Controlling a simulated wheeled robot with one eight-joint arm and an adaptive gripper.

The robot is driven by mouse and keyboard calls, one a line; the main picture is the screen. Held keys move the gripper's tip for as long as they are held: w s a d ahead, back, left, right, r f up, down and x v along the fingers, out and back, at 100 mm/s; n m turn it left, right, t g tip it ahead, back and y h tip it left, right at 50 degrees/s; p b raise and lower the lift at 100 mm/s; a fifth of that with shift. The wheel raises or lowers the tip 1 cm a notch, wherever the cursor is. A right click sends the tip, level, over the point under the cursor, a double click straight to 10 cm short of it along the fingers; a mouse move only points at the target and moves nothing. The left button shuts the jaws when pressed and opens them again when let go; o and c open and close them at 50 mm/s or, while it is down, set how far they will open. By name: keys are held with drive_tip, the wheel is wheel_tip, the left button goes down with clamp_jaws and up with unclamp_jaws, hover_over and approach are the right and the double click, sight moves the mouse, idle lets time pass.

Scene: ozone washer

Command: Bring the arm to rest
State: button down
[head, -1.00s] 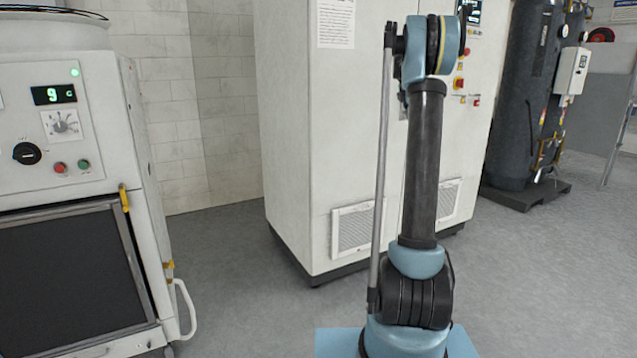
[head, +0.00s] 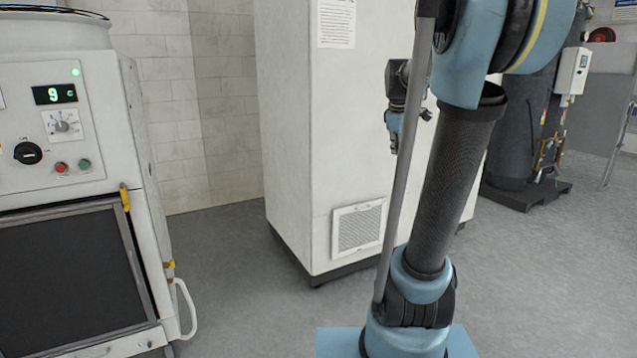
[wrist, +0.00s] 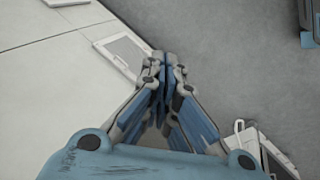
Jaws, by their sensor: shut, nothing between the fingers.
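My gripper (wrist: 165,62) is shut and empty in the wrist view, its two fingers meeting near the middle of the picture. In the head view my gripper (head: 395,142) hangs pointing down, in front of the white cabinet, left of my upper arm. My arm stands up from its blue base at the right of centre and leans to the right. Part of the gripper's surroundings is hidden behind the arm.
A tall white cabinet (head: 300,130) with a floor vent (head: 357,228) stands behind my arm. A washer (head: 70,150) with a dark panel and a green display is at the left. A dark tank (head: 508,165) is at the right. Grey floor (head: 245,290) is open between washer and arm.

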drive_tip(key=s+a+f+m, duration=0.2)
drive_tip(key=s+f+m, duration=0.1)
drive_tip(key=s+f, duration=0.4)
drive_tip(key=s+a+f+m+g+y, duration=0.1)
drive_tip(key=s+a+f+m, duration=0.2)
drive_tip(key=s+f, duration=0.5)
drive_tip(key=s+a+f+m+g, duration=0.1)
drive_tip(key=s+f+m, duration=0.3)
drive_tip(key=s, duration=1.1)
wheel_tip(320, 180, down, 4)
drive_tip(key=shift+a+r+y, duration=0.1)
drive_tip(key=shift+a+y, duration=0.3)
drive_tip(key=shift+a, duration=0.4)
drive_tip(key=shift+w+f, duration=0.2)
drive_tip(key=shift+w, duration=0.25)
